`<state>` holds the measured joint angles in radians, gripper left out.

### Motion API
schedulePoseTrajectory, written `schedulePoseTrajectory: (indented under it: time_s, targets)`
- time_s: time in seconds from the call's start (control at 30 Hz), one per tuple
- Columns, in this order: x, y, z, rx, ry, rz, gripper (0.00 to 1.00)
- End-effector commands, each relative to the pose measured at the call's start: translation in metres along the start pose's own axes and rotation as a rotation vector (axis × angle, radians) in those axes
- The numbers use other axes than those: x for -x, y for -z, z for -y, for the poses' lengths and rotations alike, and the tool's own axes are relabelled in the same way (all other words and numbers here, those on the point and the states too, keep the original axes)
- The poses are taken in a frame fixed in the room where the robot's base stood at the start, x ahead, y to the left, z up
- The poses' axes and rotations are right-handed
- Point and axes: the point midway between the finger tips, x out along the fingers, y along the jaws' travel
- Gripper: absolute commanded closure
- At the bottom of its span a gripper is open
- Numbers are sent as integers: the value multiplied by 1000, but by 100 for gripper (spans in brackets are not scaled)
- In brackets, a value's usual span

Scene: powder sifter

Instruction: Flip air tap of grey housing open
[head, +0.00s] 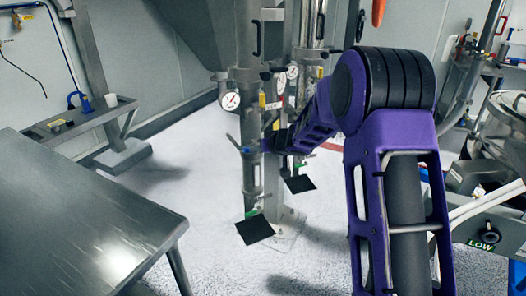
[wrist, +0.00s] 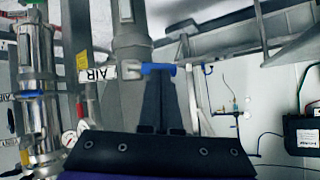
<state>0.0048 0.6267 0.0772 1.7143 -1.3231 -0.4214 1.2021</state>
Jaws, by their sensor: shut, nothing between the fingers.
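The grey housing is an upright metal column (head: 249,180) below the hopper in the head view. It shows as a grey cylinder (wrist: 130,30) at the top of the wrist view. Its air tap has a blue handle (wrist: 158,68) that sticks out sideways to the right from a pale fitting (wrist: 131,69), beside a white AIR label (wrist: 98,74). My gripper (wrist: 162,82) is shut and empty. Its fingertips are right at the blue handle and partly overlap it in the picture; I cannot tell whether they touch. In the head view my gripper (head: 266,146) is small beside the column.
A shiny steel column (wrist: 36,90) stands left in the wrist view. Round gauges (head: 230,101) hang near the columns. A bare metal table (head: 85,215) fills the lower left, and a machine marked LOW (head: 485,238) stands at right. Floor is free between them.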

Motion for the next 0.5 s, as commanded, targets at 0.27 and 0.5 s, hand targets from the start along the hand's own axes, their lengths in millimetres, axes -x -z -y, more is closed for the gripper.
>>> schedulePoseTrajectory:
  time_s: [0.27,0.5]
  targets:
    - [-5,1,0,1,0,-1,100]
    - [-8,-2,1,16,-9,-1,100]
